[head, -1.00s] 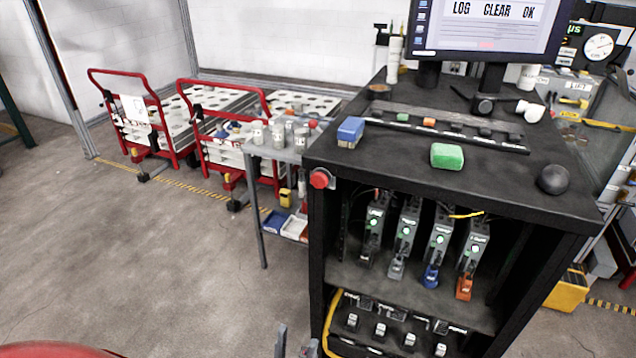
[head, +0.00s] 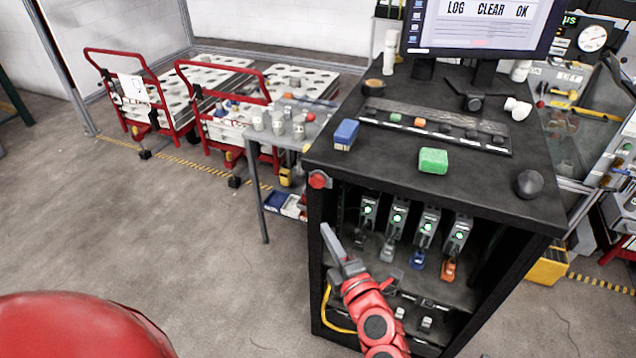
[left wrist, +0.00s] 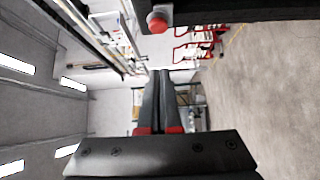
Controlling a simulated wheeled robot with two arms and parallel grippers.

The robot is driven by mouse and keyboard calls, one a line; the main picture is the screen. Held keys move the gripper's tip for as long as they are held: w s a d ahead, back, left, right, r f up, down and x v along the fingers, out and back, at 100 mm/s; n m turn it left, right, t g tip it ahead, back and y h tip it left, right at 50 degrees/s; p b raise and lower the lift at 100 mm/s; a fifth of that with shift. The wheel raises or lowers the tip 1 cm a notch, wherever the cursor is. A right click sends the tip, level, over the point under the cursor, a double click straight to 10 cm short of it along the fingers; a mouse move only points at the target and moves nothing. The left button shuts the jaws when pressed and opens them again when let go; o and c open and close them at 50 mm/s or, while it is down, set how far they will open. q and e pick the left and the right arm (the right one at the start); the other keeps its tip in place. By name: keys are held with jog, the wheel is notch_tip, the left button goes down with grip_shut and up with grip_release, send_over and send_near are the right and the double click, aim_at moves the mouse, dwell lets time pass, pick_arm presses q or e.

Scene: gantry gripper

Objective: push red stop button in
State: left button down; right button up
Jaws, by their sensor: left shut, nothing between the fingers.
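The red stop button (head: 319,180) sits on the front left corner of the black cabinet (head: 400,185), just below its top. It also shows in the left wrist view (left wrist: 157,22), at the top, beyond and above the fingers. My left gripper (head: 327,232) is in front of the cabinet, below the button and apart from it. Its fingers point up towards the button and are closed together with nothing between them; they also show in the left wrist view (left wrist: 160,78). My right gripper is in neither view.
Red-framed carts (head: 130,95) are at the left. The floor in front is clear.

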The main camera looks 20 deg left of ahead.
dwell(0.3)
pick_arm(q)
jog(key=p, duration=0.5)
send_near(311, 182)
jog(key=x, duration=0.5)
jog(key=shift+w+a, duration=0.25)
